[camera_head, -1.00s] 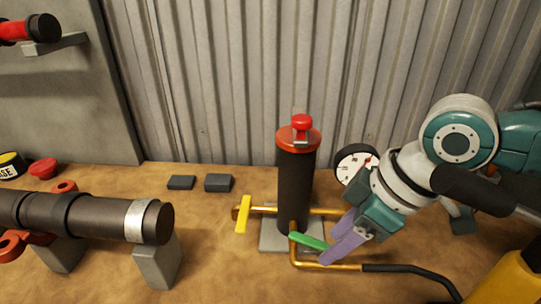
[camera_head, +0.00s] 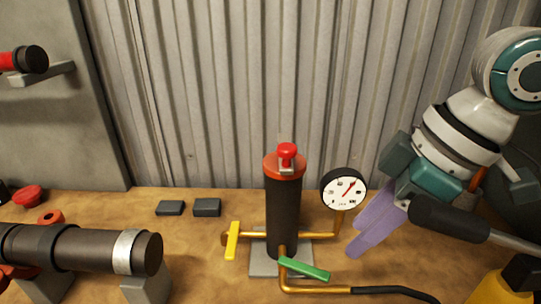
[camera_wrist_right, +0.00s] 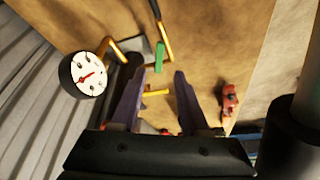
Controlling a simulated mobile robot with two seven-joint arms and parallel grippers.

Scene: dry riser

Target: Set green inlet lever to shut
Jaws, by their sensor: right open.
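The green lever (camera_head: 304,269) sits on the brass pipe at the foot of a dark standing cylinder (camera_head: 282,215). It points right and slightly toward me, slanted a little from the lower brass pipe (camera_head: 318,290). In the right wrist view the green lever (camera_wrist_right: 157,65) shows between and beyond the fingertips. My right gripper (camera_head: 354,236) is open and empty, up and to the right of the lever and apart from it. Its two purple fingers also show spread in the right wrist view (camera_wrist_right: 159,74). My left gripper is not in view.
A gauge (camera_head: 343,188) stands close left of my right gripper. A yellow lever (camera_head: 232,240) is on the pipe's left. A black hose (camera_head: 395,291) runs right. A dark pipe (camera_head: 85,249) rests on blocks at left. A corrugated wall (camera_head: 230,95) closes the back.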

